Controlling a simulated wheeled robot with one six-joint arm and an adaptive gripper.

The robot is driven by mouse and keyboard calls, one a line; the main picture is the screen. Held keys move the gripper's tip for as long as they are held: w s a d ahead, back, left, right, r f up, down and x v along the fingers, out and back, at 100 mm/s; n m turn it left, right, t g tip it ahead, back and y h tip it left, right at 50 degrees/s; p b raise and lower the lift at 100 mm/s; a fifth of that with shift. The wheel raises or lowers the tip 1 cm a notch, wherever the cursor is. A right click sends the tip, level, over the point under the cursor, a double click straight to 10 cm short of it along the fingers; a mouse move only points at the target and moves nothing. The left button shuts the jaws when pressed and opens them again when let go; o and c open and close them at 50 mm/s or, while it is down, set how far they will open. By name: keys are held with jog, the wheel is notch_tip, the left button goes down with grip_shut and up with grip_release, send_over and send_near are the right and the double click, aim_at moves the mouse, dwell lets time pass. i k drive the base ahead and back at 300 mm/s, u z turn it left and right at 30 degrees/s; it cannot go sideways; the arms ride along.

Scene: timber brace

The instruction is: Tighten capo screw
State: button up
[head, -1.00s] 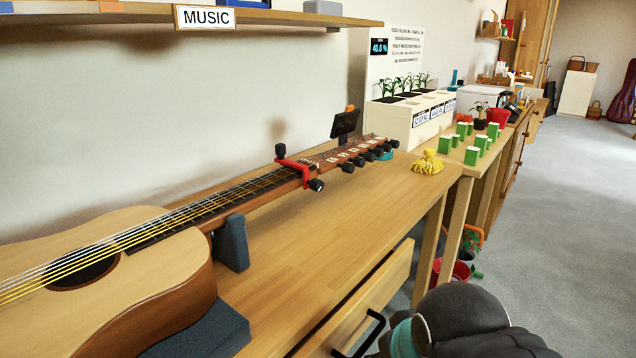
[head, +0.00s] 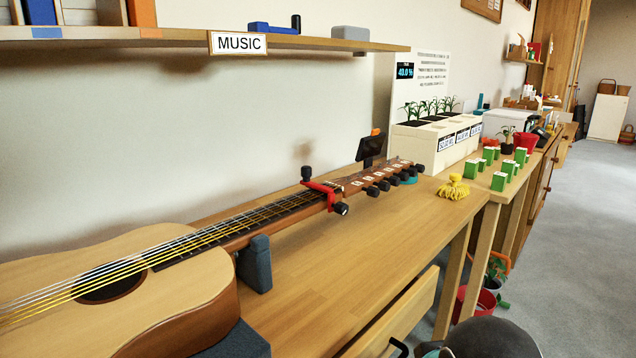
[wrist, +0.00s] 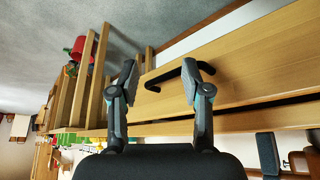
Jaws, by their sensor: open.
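A red capo (head: 322,191) is clamped across the guitar neck (head: 270,227) near the headstock. A black knob stands up at its top (head: 306,174), and another black knob (head: 341,208) sticks out at its near side. The guitar (head: 130,290) lies on the wooden bench, its neck on a dark support block (head: 255,262). My gripper (wrist: 168,75) is open and empty in the wrist view, its two fingers apart in front of the drawer front. It is away from the capo. The fingers do not show in the head view.
An open drawer (head: 400,318) with a black handle (wrist: 180,74) juts from the bench front. A clip-on tuner (head: 370,150) sits on the headstock. A yellow bundle (head: 453,188) and green boxes (head: 498,181) stand farther right. A shelf (head: 180,42) hangs above. The bench is clear in front of the neck.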

aim_at(341, 208)
jog(key=u, duration=0.3)
jog(key=k, duration=0.4)
jog(key=z, duration=1.1)
